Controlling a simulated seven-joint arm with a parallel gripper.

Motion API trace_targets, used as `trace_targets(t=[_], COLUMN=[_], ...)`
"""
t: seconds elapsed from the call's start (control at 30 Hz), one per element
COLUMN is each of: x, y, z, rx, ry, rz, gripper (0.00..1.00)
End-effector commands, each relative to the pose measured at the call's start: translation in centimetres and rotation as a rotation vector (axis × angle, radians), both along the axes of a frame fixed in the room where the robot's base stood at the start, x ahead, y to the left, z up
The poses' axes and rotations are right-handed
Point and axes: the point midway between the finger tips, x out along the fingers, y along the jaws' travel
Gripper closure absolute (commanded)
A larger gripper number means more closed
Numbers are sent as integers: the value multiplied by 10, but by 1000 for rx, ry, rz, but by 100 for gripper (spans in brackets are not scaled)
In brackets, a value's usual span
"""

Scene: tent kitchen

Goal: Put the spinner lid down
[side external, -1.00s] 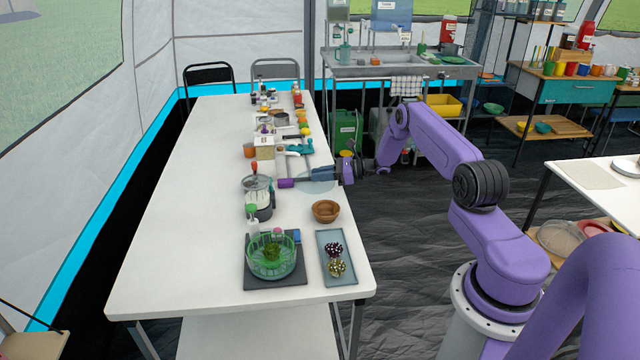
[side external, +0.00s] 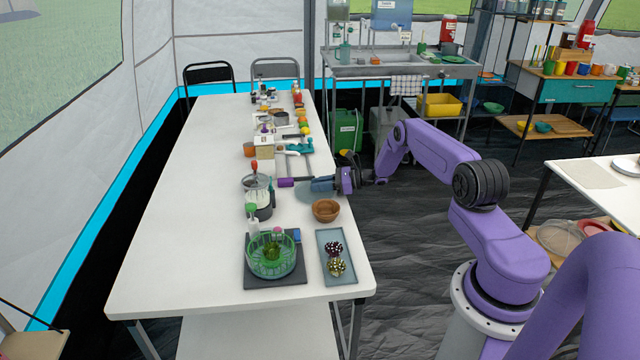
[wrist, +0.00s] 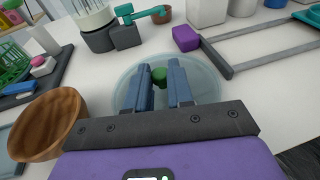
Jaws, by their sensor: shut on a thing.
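The spinner lid (wrist: 206,88) is a clear, pale blue-green disc with a green knob (wrist: 159,74). In the wrist view it lies under and between the fingers of my gripper (wrist: 159,82). The gripper is shut on the knob. In the side view, my gripper (side external: 314,184) is low over the table's right edge, and the lid (side external: 304,190) shows as a pale disc at table height. I cannot tell whether the lid touches the tabletop. The spinner bowl (side external: 270,262), clear with green contents, stands on a dark mat near the front.
A wooden bowl (side external: 326,210) sits close in front of the gripper. It is at the left in the wrist view (wrist: 48,118). A purple block (side external: 286,182) and a grey frame (wrist: 262,45) lie just beyond the lid. The table's left half (side external: 190,210) is clear.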

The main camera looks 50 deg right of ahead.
Motion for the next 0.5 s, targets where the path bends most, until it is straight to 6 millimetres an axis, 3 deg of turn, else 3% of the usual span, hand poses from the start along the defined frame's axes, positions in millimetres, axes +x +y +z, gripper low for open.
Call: trace_targets(t=[0.17,0.2,0.27,0.5], x=[0,0,0,0], y=[0,0,0,0], z=[-3,-3,-3,-3], rx=[0,1,1,0], ry=[0,1,1,0], rz=[0,0,0,0], gripper=[100,75,55,53])
